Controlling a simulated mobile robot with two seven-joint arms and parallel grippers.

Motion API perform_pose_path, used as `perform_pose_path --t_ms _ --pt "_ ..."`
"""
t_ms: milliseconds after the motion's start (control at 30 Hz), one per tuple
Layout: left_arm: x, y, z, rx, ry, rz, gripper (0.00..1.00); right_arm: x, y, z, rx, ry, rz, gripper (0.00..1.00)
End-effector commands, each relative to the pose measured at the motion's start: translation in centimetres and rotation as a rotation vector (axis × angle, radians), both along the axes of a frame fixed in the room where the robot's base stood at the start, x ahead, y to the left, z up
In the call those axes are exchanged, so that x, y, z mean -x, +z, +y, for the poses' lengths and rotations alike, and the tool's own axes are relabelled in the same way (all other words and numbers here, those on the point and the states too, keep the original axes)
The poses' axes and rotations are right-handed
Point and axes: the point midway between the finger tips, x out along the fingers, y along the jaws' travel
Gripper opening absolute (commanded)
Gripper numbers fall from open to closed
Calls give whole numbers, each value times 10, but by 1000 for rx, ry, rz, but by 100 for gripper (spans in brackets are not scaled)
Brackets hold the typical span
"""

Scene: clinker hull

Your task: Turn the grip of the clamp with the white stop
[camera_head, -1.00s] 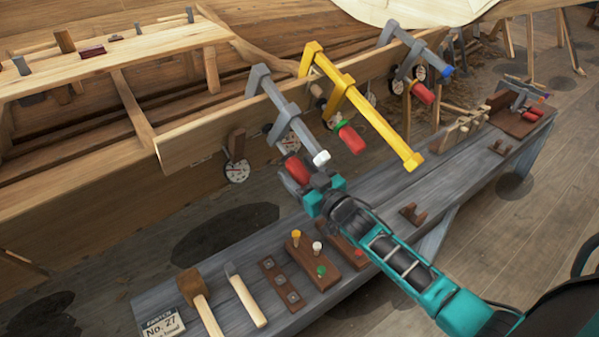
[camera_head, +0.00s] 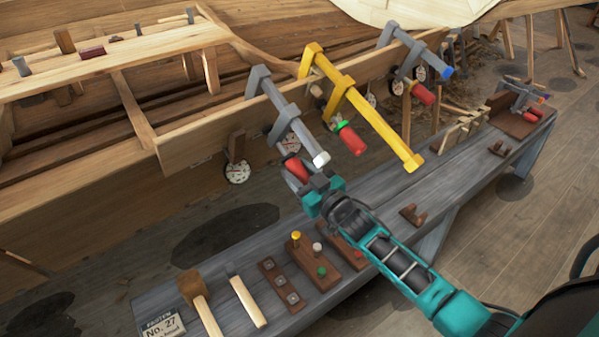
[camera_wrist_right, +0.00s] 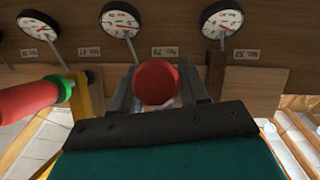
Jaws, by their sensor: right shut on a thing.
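The clamp with the white stop is a grey clamp (camera_head: 277,95) on the plank edge, the leftmost of three. Its white stop (camera_head: 321,159) is at the near end of its bar. Its red grip (camera_head: 294,167) hangs below the bar. My right gripper (camera_head: 295,181) is shut on this red grip from below. In the right wrist view the round end of the red grip (camera_wrist_right: 157,82) sits between my two grey fingers. The fingers hide part of the grip. My left gripper is not in view.
Beside it is a yellow clamp (camera_head: 370,115) with a red grip and green collar (camera_head: 350,139), close to my right gripper in the wrist view (camera_wrist_right: 30,98). A grey clamp with a blue stop (camera_head: 446,71) is farther right. The grey bench (camera_head: 375,210) below holds tools.

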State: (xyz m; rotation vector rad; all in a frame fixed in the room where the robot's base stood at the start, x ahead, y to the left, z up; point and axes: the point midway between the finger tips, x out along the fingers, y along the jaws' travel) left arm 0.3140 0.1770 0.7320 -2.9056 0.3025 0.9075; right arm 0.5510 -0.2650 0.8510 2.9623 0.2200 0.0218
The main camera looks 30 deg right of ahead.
Motion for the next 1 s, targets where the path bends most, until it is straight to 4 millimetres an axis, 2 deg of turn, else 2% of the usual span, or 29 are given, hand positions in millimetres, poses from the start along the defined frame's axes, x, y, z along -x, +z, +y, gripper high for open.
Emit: perform_pose_path --t_ms 400,767,800,1000 --pt "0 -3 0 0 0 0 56 0 0 1 212 -133 -57 13" --pt "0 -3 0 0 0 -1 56 0 1 0 231 -141 -60 13" --pt "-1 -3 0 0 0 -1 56 0 1 0 231 -141 -60 48" --pt "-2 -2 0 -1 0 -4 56 0 0 1 230 -141 -59 65"
